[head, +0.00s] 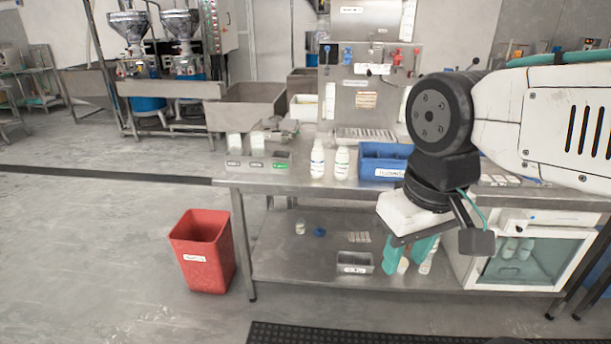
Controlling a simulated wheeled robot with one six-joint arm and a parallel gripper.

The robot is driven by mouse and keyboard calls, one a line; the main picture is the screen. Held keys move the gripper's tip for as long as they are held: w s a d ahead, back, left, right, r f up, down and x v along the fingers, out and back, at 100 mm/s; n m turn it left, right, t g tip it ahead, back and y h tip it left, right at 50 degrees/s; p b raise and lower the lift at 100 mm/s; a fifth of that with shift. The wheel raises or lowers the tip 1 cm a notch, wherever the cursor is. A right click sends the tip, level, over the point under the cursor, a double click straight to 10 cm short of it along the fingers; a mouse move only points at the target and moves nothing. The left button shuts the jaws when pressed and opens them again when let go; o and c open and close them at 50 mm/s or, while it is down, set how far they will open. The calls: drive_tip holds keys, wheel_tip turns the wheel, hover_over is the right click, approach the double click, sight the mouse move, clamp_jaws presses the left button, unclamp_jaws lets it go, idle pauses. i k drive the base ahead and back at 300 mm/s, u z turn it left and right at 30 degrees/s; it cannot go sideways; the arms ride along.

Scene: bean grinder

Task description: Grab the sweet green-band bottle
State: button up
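Two white bottles stand upright side by side on the steel table, a left bottle (317,159) and a right bottle (342,163). Their labels are too small to read, and I cannot tell which one has a green band. My gripper (408,256) hangs at the right, in front of the table, pointing down. Its teal fingers are apart, and no bottle shows held between them. Whitish bottle-like shapes show near the fingertips, seemingly on the lower shelf behind, partly hidden.
A blue bin (384,160) stands just right of the bottles, partly behind my arm. A grey labelled rack (257,163) with a green tag is at the left. A dispensing machine (365,95) stands behind. A red bin (203,250) is on the floor at the left.

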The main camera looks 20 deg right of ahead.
sight(342, 155)
drive_tip(key=u, duration=0.8)
drive_tip(key=k, duration=1.1)
drive_tip(key=u, duration=0.75)
drive_tip(key=i, duration=0.9)
drive_tip(key=z, duration=0.75)
drive_tip(key=i, duration=0.9)
drive_tip(key=z, duration=1.3)
drive_tip(key=i, duration=0.45)
drive_tip(key=z, duration=0.4)
